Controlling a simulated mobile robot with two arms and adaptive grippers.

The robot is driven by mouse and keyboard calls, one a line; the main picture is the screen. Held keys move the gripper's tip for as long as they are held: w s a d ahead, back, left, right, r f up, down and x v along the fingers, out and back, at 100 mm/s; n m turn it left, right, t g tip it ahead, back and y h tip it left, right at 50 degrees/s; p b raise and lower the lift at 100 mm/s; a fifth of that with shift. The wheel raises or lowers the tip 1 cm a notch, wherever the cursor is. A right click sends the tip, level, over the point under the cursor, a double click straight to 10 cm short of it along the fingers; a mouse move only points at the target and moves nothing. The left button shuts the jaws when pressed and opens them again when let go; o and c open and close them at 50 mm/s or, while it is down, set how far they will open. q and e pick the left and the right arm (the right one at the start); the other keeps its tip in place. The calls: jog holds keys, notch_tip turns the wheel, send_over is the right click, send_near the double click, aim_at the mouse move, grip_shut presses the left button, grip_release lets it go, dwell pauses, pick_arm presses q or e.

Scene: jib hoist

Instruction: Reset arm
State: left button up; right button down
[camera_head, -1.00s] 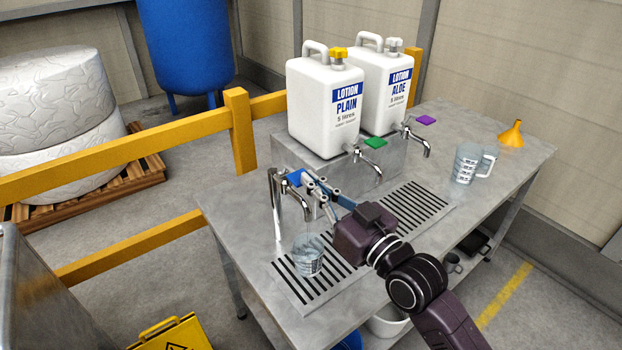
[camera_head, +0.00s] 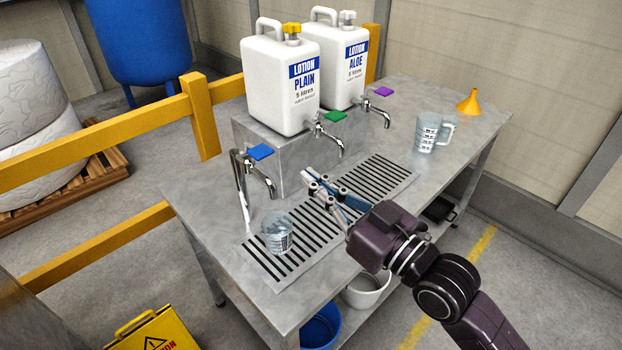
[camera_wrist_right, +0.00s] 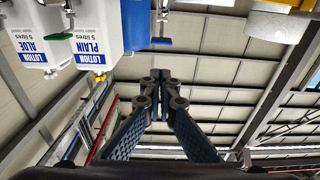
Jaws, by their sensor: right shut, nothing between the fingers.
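My right gripper (camera_head: 310,181) is shut and empty above the slotted drain grate (camera_head: 375,183), to the right of the tap with the blue handle (camera_head: 260,152). In the right wrist view its fingertips (camera_wrist_right: 160,78) meet, with nothing between them. A clear measuring jug (camera_head: 277,232) stands upright on the grate under the blue-handled tap, apart from the gripper. It looks to hold clear liquid, but how much I cannot tell. My left gripper is not in view.
Lotion Plain (camera_head: 279,85) and Lotion Aloe (camera_head: 340,60) containers stand on a raised block with green and purple tap handles. Another jug (camera_head: 428,132) and an orange funnel (camera_head: 469,102) stand at right. A yellow rail (camera_head: 203,118) runs behind. Buckets sit below the table.

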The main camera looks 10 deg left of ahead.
jog(key=s+d+f+m+g+h, duration=0.1)
jog(key=s+d+f+m+h, duration=0.35)
jog(key=f, duration=0.65)
jog(key=s+d+f+m+g+h, duration=0.1)
jog(key=s+d+f+h, duration=0.1)
jog(key=d+f+h, duration=0.5)
jog(key=s+d+f+m+g+h, duration=0.35)
jog(key=s+d+f+g, duration=0.25)
jog(key=s+d+f, duration=1.05)
notch_tip(320, 180, down, 22)
jog(key=s+a+f+g, duration=0.1)
jog(key=s+a, duration=0.1)
jog(key=s+d+f+g, duration=0.1)
jog(key=s+f, duration=0.7)
jog(key=s, duration=0.1)
jog(key=s+d+f+n, duration=0.1)
jog(key=s+d+f, duration=0.1)
jog(key=s+f, duration=0.7)
jog(key=shift+d+f+g, duration=0.25)
jog(key=shift+f+g, duration=0.05)
jog(key=shift+g, duration=0.1)
